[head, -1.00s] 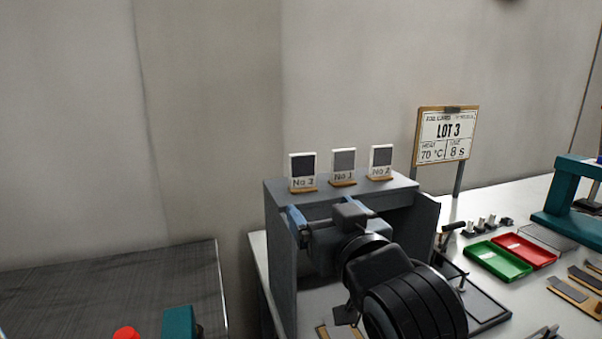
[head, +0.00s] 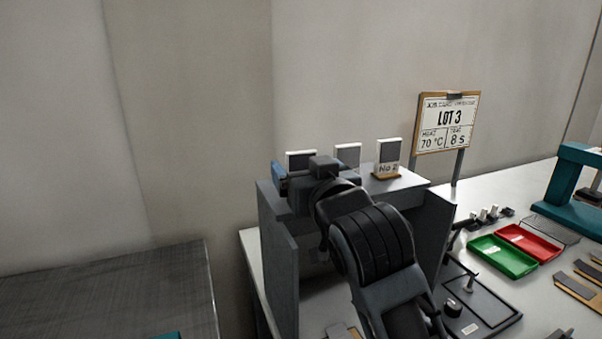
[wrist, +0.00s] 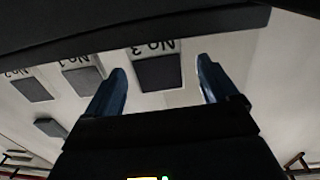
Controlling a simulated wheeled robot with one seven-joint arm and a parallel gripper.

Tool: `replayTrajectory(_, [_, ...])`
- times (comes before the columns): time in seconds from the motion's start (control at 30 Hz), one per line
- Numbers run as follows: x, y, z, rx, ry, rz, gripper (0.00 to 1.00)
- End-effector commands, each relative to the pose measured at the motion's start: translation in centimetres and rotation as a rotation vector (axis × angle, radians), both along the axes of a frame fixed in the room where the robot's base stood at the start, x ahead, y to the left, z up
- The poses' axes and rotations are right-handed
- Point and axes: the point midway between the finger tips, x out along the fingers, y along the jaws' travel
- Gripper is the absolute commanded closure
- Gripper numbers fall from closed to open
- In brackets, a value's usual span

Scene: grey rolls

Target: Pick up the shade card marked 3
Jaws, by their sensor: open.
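The shade card marked 3 (head: 301,157) stands leftmost of three cards on top of the grey cabinet; its label is hidden behind my gripper in the head view. In the wrist view, the card (wrist: 158,73) appears upside down with its No 3 label, between the two blue fingers. My gripper (wrist: 162,84) is open, with one finger at either side of the card. In the head view, my gripper (head: 317,173) is in front of the cards at the cabinet top. Contact with the card cannot be told.
Card No 1 (head: 347,155) stands to the right, partly hidden by my gripper, and card No 2 (head: 389,152) stands farther right. The grey cabinet (head: 280,240) is below my arm.

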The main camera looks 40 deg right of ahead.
Motion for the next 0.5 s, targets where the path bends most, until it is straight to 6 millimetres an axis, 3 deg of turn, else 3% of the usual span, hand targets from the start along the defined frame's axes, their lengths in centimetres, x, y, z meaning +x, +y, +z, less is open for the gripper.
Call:
replayTrajectory(0.23, [2.9,-1.6,0.1,-0.001,0.000,0.000,0.13])
replayTrajectory(0.5, [3.4,-1.8,0.0,0.000,0.000,0.001,0.13])
